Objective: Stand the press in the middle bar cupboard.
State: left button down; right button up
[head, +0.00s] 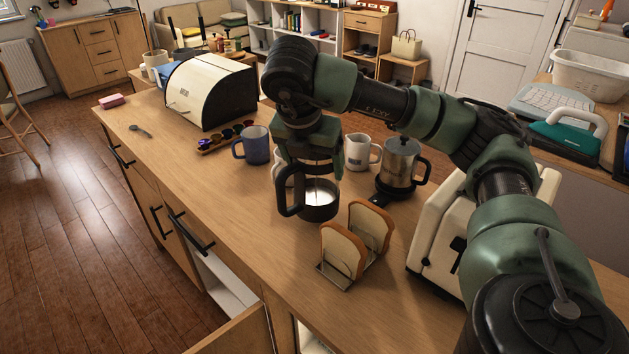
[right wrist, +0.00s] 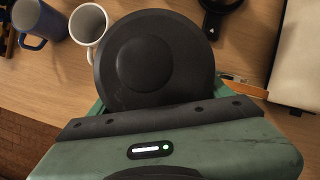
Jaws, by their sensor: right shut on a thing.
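My right gripper (head: 308,150) is shut on the press (head: 319,197), a glass pot with a dark base, metal band and black handle. It hangs upright over the counter, left of the bread rack; I cannot tell if its base touches the wood. In the right wrist view the press shows as a round black lid (right wrist: 145,62) in front of the gripper, hiding its body. The bar's front has an open cupboard (head: 222,284) with pale inside, and an open door panel (head: 240,335) at the bottom edge. My left gripper is out of view.
Toast slices stand in a rack (head: 335,275) close to the press. A steel pot (head: 401,165), white jug (head: 361,152), blue mug (head: 253,145) and cream toaster (head: 440,245) stand around. The counter's front-left stretch is clear.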

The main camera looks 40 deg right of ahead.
jog(key=shift+f, duration=1.5)
jog(key=shift+f+b, duration=0.1)
jog(key=shift+b, duration=0.2)
jog(key=o, duration=2.1)
jog(key=shift+c, duration=0.2)
